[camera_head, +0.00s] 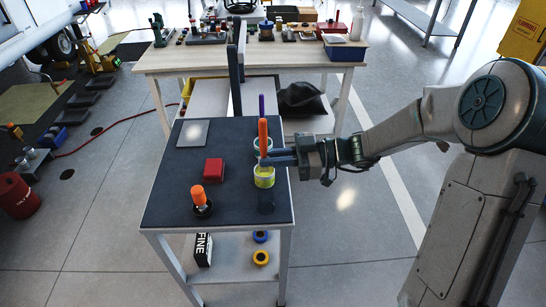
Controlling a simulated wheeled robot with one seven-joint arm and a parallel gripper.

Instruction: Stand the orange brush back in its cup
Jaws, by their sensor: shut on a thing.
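My gripper (267,158) reaches in from the right over the small dark-topped table and is shut on the orange brush (263,133). The brush stands about upright, its orange part rising above the fingers. Directly below the fingers is a yellow-green cup (264,177). The brush's lower end is hidden by the fingers and the cup, so I cannot tell whether it is inside. A teal cup (274,146) stands just behind, partly hidden, with a purple handle (261,105) rising there.
The dark tabletop (234,205) also carries a red box (214,168), a grey plate (193,133) and an orange-topped item in a black holder (201,207). A dark post (235,80) rises at the back. A wooden workbench (172,60) with tools stands behind.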

